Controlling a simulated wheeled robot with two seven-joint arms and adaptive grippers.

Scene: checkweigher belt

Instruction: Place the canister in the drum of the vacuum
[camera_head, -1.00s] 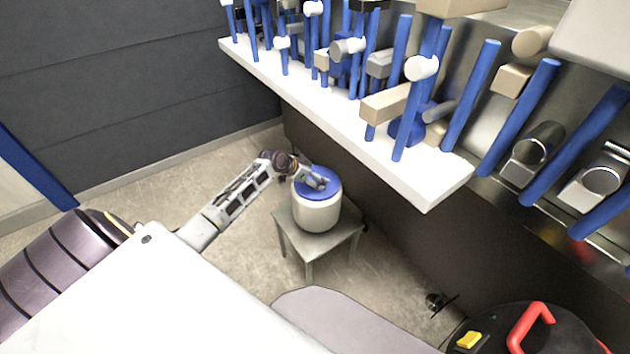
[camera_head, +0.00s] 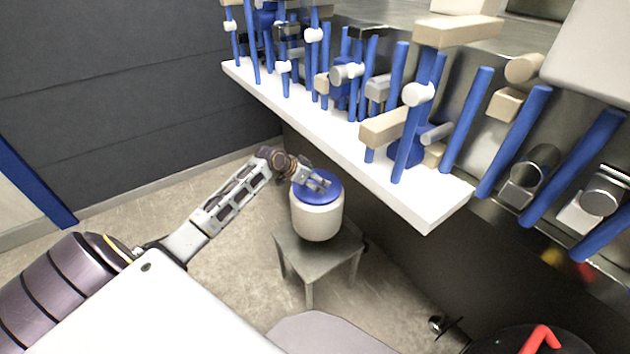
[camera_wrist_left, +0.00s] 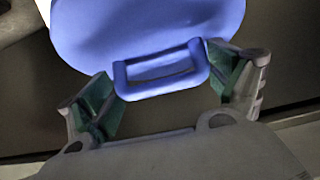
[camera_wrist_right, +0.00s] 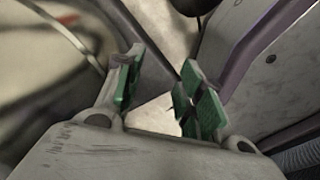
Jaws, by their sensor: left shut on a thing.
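The canister (camera_head: 317,220) is a white cylinder with a blue lid, upright over a small grey stool (camera_head: 290,245). My left gripper (camera_head: 318,184) is at the lid's top. In the left wrist view, the blue lid (camera_wrist_left: 150,30) fills the top, and its loop handle (camera_wrist_left: 160,88) lies between the fingers of my left gripper (camera_wrist_left: 165,85), which is shut on it. Whether the canister's base clears the stool is hard to tell. A black round top with a red handle (camera_head: 541,338), seemingly the vacuum, is cut off at bottom right. My right gripper (camera_wrist_right: 163,70) is open and empty.
A white shelf (camera_head: 440,208) with blue posts and rollers overhangs right of the canister. A dark panel (camera_head: 400,250) runs below it. Bare floor (camera_head: 230,280) lies left of the stool. A grey rounded surface (camera_head: 320,335) is at the bottom.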

